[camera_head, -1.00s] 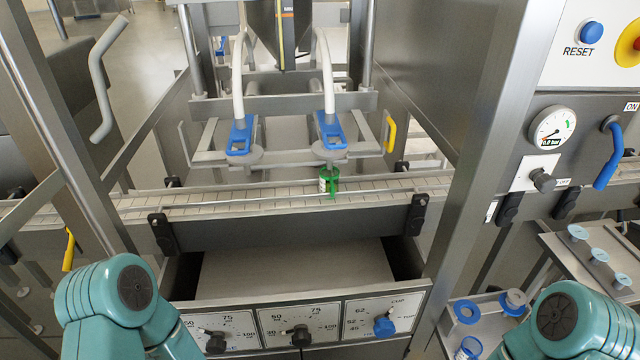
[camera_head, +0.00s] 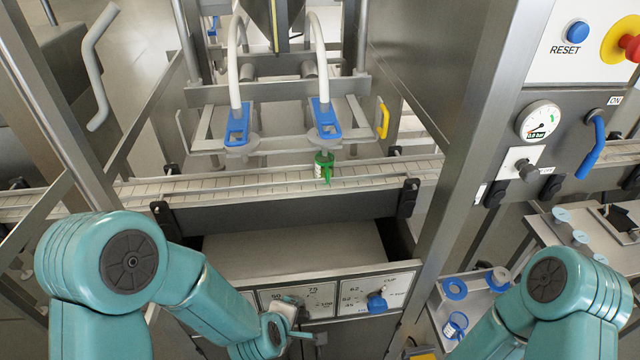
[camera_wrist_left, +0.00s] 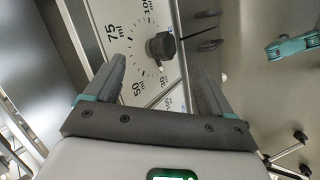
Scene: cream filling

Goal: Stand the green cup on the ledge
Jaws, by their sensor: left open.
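The green cup (camera_head: 324,168) stands upright on the conveyor (camera_head: 240,184), under the right filling nozzle. A flat grey shelf (camera_head: 290,248) lies below and in front of the conveyor; I cannot tell whether this is the ledge. My left gripper (camera_head: 303,323) is at the front dial panel, well below and nearer than the cup. In the left wrist view my left gripper (camera_wrist_left: 163,66) is open, with a black knob (camera_wrist_left: 161,46) showing between its fingers. Contact with the knob is unclear. My right gripper is out of view.
The dial panel (camera_head: 345,290) has a blue knob (camera_head: 376,302) at its right. Two blue nozzle clamps (camera_head: 238,128) hang above the conveyor. A steel post (camera_head: 470,150) stands to the right. Blue rings and a clear cup (camera_head: 456,325) sit on a tray at lower right.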

